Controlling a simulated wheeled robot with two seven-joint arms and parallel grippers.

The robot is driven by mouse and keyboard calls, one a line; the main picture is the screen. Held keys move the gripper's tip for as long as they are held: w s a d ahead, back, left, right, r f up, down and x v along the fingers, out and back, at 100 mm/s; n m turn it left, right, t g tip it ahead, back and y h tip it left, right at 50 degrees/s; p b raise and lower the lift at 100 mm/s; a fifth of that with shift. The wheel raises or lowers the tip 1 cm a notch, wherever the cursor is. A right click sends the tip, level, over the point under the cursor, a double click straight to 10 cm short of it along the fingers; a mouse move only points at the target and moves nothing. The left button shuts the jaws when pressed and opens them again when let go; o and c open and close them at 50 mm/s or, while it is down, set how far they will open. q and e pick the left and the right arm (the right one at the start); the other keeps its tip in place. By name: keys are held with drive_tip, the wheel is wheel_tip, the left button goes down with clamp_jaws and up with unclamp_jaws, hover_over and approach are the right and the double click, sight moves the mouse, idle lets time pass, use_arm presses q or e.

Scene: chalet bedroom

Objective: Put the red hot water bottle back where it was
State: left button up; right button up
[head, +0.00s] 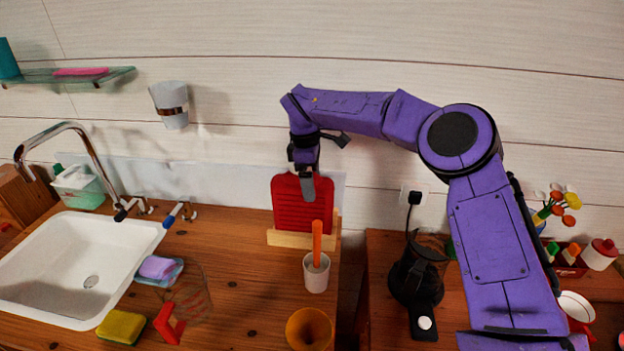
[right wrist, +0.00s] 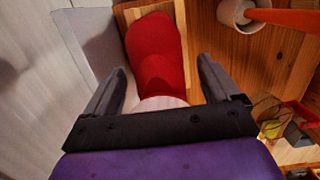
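The red hot water bottle (head: 290,208), ribbed, stands upright in a low wooden stand (head: 290,239) on the counter by the wall. My right gripper (head: 307,187) hangs above it and partly in front of its top edge. In the right wrist view the bottle (right wrist: 157,55) lies between my right gripper's fingers (right wrist: 160,82), with its pale neck (right wrist: 162,103) towards the palm. The fingers are spread, with gaps visible on both sides of the bottle. My left gripper is out of view.
A white cup (head: 317,278) with an orange-handled tool stands just in front of the stand. A copper-coloured cup (head: 309,330) is nearer. The white sink (head: 60,265) and tap are left. A coffee maker (head: 418,275) is on the right-hand counter, beyond a gap.

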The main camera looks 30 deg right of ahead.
drive_tip(key=shift+r, duration=0.1)
drive_tip(key=r, duration=0.8)
drive_tip(key=a+r, duration=0.1)
drive_tip(key=r, duration=0.3)
drive_tip(key=shift+w, duration=0.35)
